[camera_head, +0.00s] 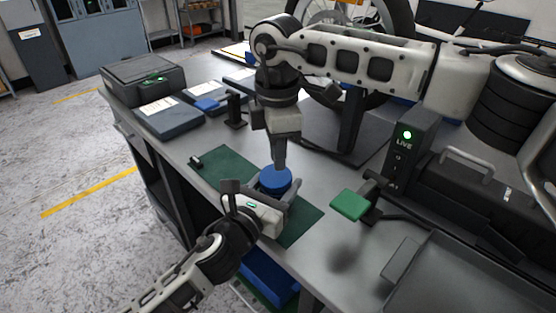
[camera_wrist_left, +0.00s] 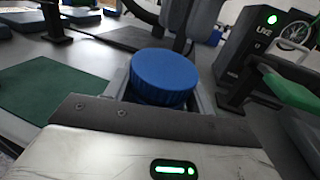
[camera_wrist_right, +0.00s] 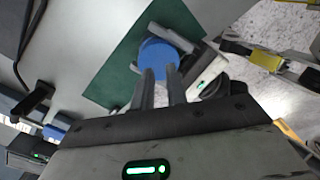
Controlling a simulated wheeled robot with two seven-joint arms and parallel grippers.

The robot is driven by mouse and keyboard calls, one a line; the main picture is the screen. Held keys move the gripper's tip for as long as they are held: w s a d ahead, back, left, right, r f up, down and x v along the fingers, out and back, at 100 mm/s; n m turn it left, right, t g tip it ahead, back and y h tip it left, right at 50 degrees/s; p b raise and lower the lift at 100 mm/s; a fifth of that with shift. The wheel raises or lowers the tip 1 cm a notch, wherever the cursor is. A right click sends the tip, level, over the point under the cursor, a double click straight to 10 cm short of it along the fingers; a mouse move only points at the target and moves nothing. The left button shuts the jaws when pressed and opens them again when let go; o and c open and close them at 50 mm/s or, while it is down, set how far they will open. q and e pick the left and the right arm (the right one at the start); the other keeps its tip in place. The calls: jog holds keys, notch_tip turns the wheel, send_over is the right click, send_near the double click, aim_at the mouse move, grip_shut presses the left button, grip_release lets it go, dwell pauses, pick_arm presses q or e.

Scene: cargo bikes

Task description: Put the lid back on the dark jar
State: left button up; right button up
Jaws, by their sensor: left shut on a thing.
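The blue lid (camera_head: 275,180) is level above the green mat, with its ridged side showing in the left wrist view (camera_wrist_left: 162,78). The dark jar is mostly hidden beneath it, and I cannot tell whether the lid is fully seated. My left gripper (camera_head: 267,200) is shut around the jar below the lid, one finger on each side. My right gripper (camera_head: 279,166) points down at the lid's far side. Its two fingers (camera_wrist_right: 160,76) are apart with a narrow gap and nothing visible between them. Whether they touch the lid is unclear.
The green mat (camera_head: 222,165) lies on the grey bench, with a small dark object (camera_head: 196,162) at its left. Grey cases (camera_head: 168,118) stand at the back left.

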jog(key=shift+r, duration=0.55)
pick_arm(q)
jog(key=o, duration=1.5)
jog(key=shift+c, duration=0.2)
pick_arm(e)
jog(key=shift+f+b, duration=0.9)
pick_arm(q)
jog(key=v, duration=1.6)
jog(key=shift+f, duration=0.1)
pick_arm(e)
jog(key=shift+f, duration=0.1)
